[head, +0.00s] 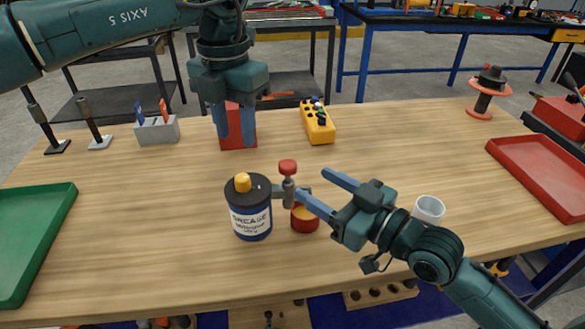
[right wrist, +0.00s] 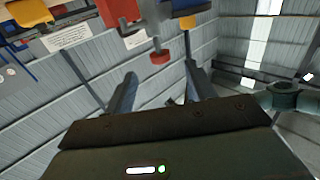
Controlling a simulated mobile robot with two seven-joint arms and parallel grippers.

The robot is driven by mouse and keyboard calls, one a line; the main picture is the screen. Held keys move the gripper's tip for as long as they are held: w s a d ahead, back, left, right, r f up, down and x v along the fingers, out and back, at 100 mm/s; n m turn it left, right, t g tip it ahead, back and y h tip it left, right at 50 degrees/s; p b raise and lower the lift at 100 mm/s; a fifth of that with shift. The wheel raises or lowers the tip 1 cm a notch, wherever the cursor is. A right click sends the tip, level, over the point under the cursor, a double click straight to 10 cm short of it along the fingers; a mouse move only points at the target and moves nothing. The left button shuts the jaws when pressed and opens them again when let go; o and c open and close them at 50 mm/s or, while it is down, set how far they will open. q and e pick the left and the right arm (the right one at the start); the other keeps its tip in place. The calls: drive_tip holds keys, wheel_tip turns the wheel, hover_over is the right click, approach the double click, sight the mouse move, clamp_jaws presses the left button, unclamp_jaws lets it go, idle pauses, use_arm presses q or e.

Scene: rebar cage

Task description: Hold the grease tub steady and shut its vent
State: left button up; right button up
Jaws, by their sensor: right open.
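The grease tub (head: 249,222) is a dark cylinder with a white label and a yellow-orange cap (head: 243,182), upright on the table. A grey fitting with a red knob (head: 288,167) stands at its right; I cannot tell which part is the vent. My right gripper (head: 318,189) is open, right of the tub, its fingers pointing left toward the fitting. The right wrist view shows its fingers empty, with the red knob (right wrist: 160,57) and yellow cap (right wrist: 188,22) beyond, upside down.
A small red cup (head: 305,219) stands right of the tub, close under my right gripper. A white cup (head: 429,209) is beside my right arm. A yellow button box (head: 319,128) lies behind. Green (head: 60,205) and red (head: 510,150) trays are at the sides.

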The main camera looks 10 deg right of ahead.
sight(282, 165)
drive_tip(key=x, duration=0.9)
drive_tip(key=shift+w+a, duration=0.1)
drive_tip(key=shift+w, duration=0.1)
clamp_jaws()
idle(0.3)
